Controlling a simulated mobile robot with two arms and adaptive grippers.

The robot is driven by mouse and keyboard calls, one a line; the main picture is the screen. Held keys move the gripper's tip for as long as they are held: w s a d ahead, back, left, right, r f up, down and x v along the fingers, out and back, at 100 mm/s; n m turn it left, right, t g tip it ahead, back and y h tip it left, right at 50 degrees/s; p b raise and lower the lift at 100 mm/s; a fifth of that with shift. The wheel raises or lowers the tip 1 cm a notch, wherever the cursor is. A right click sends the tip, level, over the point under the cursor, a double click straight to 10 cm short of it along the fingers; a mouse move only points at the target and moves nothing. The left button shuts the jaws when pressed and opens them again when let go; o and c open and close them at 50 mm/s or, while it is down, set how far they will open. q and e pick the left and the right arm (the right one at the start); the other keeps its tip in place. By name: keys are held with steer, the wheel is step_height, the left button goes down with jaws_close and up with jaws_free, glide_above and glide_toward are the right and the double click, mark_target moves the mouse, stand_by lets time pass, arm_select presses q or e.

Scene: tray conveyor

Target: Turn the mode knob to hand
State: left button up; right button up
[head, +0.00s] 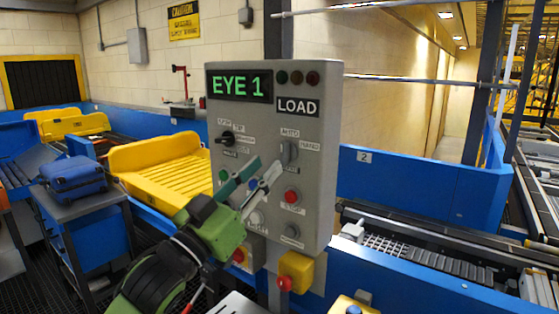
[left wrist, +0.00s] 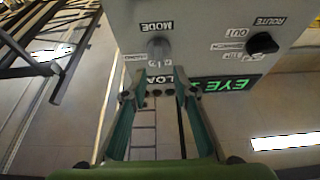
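The grey control panel (head: 325,150) shows "EYE 1" on a green-lit display (head: 238,86) above a "LOAD" label. The grey mode knob (head: 289,152) is on the panel's right side, with "AUTO" above it and "HAND" to its right. It also shows in the left wrist view (left wrist: 158,47), where the panel appears upside down. Which label the knob points to is not clear. My left gripper (head: 262,172) is open and empty, below and left of the knob in the head view. In the wrist view (left wrist: 158,84) its fingertips straddle the knob's line, apparently apart from it. My right gripper is not in view.
A black route knob (head: 227,138) sits left of the mode knob. A red button (head: 291,196) is just below it. A yellow tray (head: 160,168) and a blue case (head: 72,178) stand left. A conveyor (head: 420,255) runs at right behind a blue wall.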

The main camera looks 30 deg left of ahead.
mark_target(282, 149)
arm_select(q)
steer(key=p+x, duration=0.2)
steer(key=x, duration=0.4)
steer(key=shift+w+d+r, duration=0.1)
steer(key=shift+w+r, duration=0.2)
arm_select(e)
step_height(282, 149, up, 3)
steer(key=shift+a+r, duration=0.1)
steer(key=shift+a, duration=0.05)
arm_select(q)
jaws_close()
steer(key=shift+f, duration=0.1)
